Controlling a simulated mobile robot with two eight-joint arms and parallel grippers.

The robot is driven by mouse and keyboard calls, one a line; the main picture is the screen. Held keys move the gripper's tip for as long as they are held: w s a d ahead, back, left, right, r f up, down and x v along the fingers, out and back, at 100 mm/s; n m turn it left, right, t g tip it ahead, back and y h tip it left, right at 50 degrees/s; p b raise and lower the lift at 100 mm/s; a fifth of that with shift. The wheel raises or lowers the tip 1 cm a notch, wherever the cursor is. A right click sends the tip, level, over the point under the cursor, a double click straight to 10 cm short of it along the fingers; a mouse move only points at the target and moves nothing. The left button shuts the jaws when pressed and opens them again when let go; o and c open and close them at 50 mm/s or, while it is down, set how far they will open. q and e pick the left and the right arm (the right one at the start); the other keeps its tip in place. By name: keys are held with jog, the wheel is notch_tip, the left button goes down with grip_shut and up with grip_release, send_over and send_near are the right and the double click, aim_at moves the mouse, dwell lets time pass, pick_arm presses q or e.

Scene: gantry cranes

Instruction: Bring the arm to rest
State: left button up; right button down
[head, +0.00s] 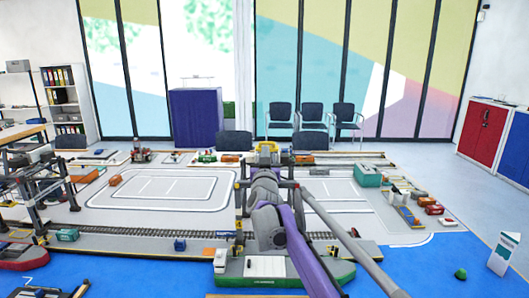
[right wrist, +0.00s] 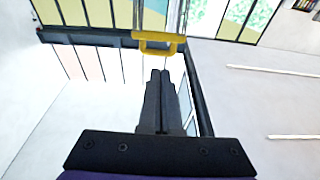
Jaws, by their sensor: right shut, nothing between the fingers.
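My right arm reaches forward from the bottom of the head view, with my right gripper (head: 266,163) at its far end over the model layout. In the right wrist view my right gripper (right wrist: 160,73) has its two dark fingers together, with nothing between them. A yellow crane part (right wrist: 158,42) lies just beyond the fingertips in that view, framed by dark crane beams. The fingers look apart from it, though the exact gap is hard to judge. The yellow part also shows in the head view (head: 267,147). My left gripper is not in view.
A model port layout (head: 160,187) with rails and small vehicles fills the middle. A dark gantry crane (head: 37,195) stands at the left. A green-hulled model ship (head: 255,272) lies in front on the blue surface. A white folded card (head: 503,254) stands at the right.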

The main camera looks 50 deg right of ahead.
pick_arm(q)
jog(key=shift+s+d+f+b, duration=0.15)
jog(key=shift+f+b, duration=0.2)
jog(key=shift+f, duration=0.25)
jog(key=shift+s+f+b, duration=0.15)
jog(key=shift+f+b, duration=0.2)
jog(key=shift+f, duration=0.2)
pick_arm(e)
jog(key=v, duration=0.9)
jog(key=shift+s+a, duration=0.2)
jog(key=shift+r, duration=0.1)
jog(key=s+a+f+n+y, duration=0.1)
jog(key=a+f+n+y, duration=0.3)
jog(key=a+f+y, duration=0.55)
jog(key=a+f+n+y, duration=0.4)
jog(key=a+f, duration=0.7)
jog(key=a, duration=0.5)
jog(key=s+a+f+n+g+y, duration=0.1)
jog(key=s+a+f+g, duration=0.3)
jog(key=s+f, duration=0.5)
jog(key=s+a+f+g+y, duration=0.1)
jog(key=s+a+f+g, duration=0.3)
jog(key=s+f, duration=0.5)
jog(key=shift+s+a+n, duration=0.25)
jog(key=shift+a+n, duration=0.15)
jog(key=shift+a, duration=0.7)
